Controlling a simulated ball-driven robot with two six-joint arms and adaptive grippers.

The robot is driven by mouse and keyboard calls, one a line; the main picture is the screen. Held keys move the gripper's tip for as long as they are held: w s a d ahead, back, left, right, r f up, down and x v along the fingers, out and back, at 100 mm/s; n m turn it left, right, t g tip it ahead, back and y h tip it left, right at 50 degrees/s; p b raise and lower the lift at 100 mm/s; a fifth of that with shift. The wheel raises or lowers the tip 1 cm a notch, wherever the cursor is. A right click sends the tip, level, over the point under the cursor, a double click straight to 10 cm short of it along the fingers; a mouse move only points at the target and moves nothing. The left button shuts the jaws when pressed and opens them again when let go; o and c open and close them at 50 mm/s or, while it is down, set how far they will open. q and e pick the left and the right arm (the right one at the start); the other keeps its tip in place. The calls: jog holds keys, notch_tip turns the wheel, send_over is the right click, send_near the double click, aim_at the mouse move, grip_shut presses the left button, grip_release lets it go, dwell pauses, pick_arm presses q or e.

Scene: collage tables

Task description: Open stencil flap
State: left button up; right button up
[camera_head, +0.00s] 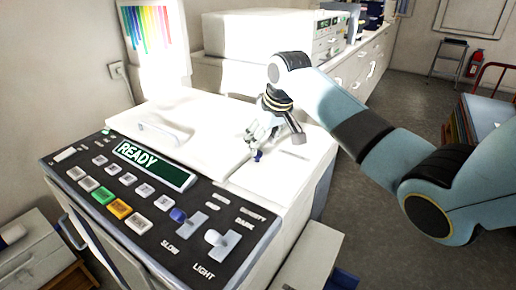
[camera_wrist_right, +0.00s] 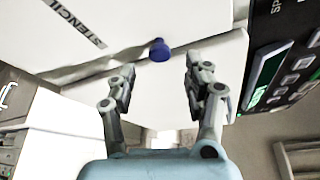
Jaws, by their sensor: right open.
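My right gripper (camera_head: 259,139) is just over the knob, tilted down. In the wrist view its open fingers (camera_wrist_right: 160,78) stand either side of the knob's line, apart from it, with nothing between them. My left gripper is not in view.
A black control panel (camera_head: 150,205) with a green READY display (camera_head: 152,163) and several buttons runs along the machine's front. A white lid with a handle (camera_head: 165,128) is left of the gripper. A white wall and counters (camera_head: 355,70) stand behind.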

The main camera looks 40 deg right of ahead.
aim_at(259, 154)
jog(key=x, duration=0.3)
jog(key=shift+w, duration=0.15)
jog(key=shift+w+f, duration=0.2)
jog(key=shift+f, duration=0.45)
jog(key=c, duration=0.4)
jog(key=shift+c, duration=0.9)
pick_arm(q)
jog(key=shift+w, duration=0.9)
pick_arm(e)
grip_shut()
